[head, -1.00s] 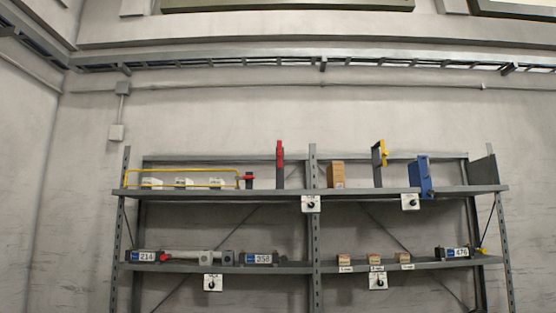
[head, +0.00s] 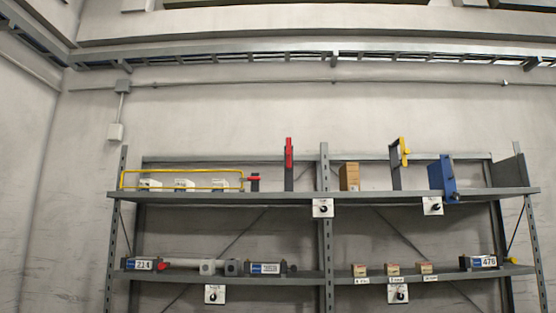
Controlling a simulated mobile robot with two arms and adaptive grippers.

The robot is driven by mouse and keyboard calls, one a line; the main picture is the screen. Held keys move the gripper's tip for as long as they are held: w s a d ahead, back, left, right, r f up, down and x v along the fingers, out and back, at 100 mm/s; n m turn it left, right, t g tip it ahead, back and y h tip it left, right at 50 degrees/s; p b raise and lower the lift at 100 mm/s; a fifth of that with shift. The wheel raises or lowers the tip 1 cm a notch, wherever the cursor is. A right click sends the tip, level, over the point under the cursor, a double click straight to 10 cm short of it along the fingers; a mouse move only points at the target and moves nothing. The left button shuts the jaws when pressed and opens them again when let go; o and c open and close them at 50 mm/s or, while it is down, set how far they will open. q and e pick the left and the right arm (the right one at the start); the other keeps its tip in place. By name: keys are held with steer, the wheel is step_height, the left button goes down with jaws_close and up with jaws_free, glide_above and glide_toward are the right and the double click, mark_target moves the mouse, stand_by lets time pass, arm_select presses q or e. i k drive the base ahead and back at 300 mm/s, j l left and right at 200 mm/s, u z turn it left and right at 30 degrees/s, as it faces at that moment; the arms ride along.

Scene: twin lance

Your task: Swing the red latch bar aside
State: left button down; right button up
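Several red parts show on the metal shelf unit, and I cannot tell for certain which is the latch bar. A short, level red bar (head: 253,179) sits on a dark post (head: 255,186) at the right end of a yellow rail frame (head: 182,172) on the upper shelf. A taller upright red handle (head: 289,152) stands on a dark post to its right. A small red piece (head: 164,265) is on the lower shelf by the block marked 214 (head: 142,264). Neither of my grippers is in view.
White blocks (head: 184,185) sit behind the yellow frame. A tan box (head: 349,177), a yellow handle (head: 404,151) and a blue unit (head: 442,177) stand further right on the upper shelf (head: 300,196). Small boxes (head: 392,268) and dial plates (head: 322,208) are on or below the shelves.

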mark_target(288, 151)
steer(key=i, duration=0.95)
steer(key=i+j, duration=0.15)
steer(key=i, duration=0.8)
